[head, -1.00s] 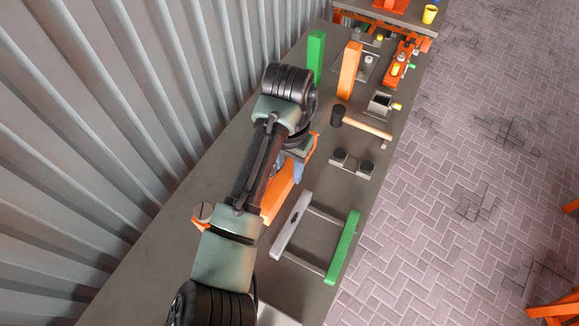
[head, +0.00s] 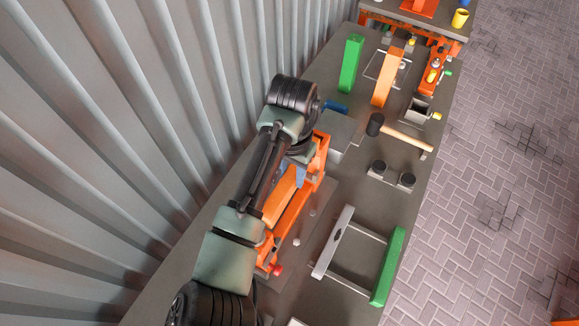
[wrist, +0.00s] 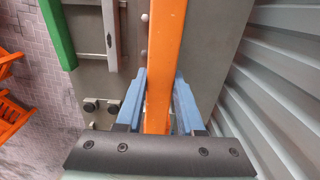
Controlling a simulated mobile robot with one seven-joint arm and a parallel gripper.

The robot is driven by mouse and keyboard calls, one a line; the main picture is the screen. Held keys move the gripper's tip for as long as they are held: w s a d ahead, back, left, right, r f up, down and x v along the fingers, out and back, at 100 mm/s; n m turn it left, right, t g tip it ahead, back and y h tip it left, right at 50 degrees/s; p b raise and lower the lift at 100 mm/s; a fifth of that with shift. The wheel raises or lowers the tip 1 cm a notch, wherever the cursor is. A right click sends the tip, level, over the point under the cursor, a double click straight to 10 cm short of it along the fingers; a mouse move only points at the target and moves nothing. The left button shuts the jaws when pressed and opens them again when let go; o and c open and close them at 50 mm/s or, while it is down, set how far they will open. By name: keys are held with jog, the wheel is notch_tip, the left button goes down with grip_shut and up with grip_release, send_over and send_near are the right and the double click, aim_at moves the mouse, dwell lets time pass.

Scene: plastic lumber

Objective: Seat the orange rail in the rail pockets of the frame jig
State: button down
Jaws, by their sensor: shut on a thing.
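My gripper (head: 289,178) is shut on the orange rail (head: 279,202). In the wrist view, the blue fingers of my gripper (wrist: 160,78) lie on both sides of the orange rail (wrist: 166,40), which runs lengthwise away from the wrist. In the head view my arm hides part of the rail. To its right is a frame with a pale grey bar (head: 334,242), thin cross bars and a green rail (head: 388,265). The pale bar (wrist: 110,35) and green rail (wrist: 57,32) also show in the wrist view. Pocket contact cannot be made out.
A long orange fixture (head: 299,215) with a red end lies beside the held rail. Black knobs (head: 379,167), a mallet (head: 400,132), another orange bar (head: 388,78) and a green bar (head: 351,64) are farther up the bench. The corrugated wall (head: 120,130) is close on the left.

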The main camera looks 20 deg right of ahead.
jog(key=shift+w+a+f, duration=0.1)
jog(key=shift+f, duration=0.6)
jog(key=shift+w+a+f+b, duration=0.2)
jog(key=shift+f+b, duration=0.1)
jog(key=shift+f, duration=0.1)
jog(key=shift+d, duration=0.1)
jog(key=shift+s+r, duration=0.1)
jog(key=shift+s, duration=0.05)
jog(key=shift+p, duration=0.35)
notch_tip(320, 180, down, 6)
jog(key=b, duration=0.3)
jog(key=shift+b, duration=0.4)
jog(key=shift+r+p, duration=0.1)
jog(key=shift+p, duration=0.65)
dwell(0.5)
jog(key=shift+f+b, duration=1.4)
jog(key=shift+f, duration=0.75)
